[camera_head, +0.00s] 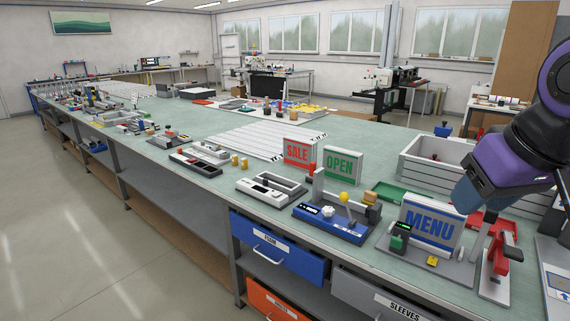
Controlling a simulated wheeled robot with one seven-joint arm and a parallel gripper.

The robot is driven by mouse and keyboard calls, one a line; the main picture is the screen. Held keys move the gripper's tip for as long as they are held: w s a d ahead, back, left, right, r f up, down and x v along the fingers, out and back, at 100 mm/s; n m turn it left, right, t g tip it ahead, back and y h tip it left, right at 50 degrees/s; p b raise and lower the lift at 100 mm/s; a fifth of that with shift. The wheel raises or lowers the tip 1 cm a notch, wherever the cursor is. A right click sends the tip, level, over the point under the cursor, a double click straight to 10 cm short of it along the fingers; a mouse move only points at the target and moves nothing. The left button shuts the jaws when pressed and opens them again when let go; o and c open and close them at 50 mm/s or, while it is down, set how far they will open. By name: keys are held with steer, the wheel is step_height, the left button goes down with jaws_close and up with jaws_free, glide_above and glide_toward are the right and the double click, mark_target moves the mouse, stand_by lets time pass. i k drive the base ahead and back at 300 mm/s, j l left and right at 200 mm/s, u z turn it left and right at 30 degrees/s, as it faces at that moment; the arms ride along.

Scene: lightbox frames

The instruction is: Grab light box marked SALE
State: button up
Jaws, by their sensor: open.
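A light box marked MENU (429,226), with blue letters, stands in a grey fixture nearer the front right. My purple gripper (462,200) is at the right, just behind and above the right edge of the MENU box. It is open and well apart from the SALE box. Its fingertips are hard to make out.
A long green-topped bench (205,176) runs from far left to right. A blue fixture with a yellow knob (344,197) and a grey fixture (271,187) stand in front of the SALE box. A grey crate (440,155) stands right of the OPEN box. White slats (243,139) lie behind.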

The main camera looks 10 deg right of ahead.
mark_target(298, 152)
steer(key=i+j+z, duration=0.15)
steer(key=j, duration=0.15)
steer(key=i+j+z, duration=0.1)
steer(key=j, duration=0.2)
steer(key=i+j+z, duration=0.15)
steer(key=j, duration=0.2)
steer(key=i+j+z, duration=0.15)
steer(key=j, duration=0.15)
steer(key=k, duration=0.05)
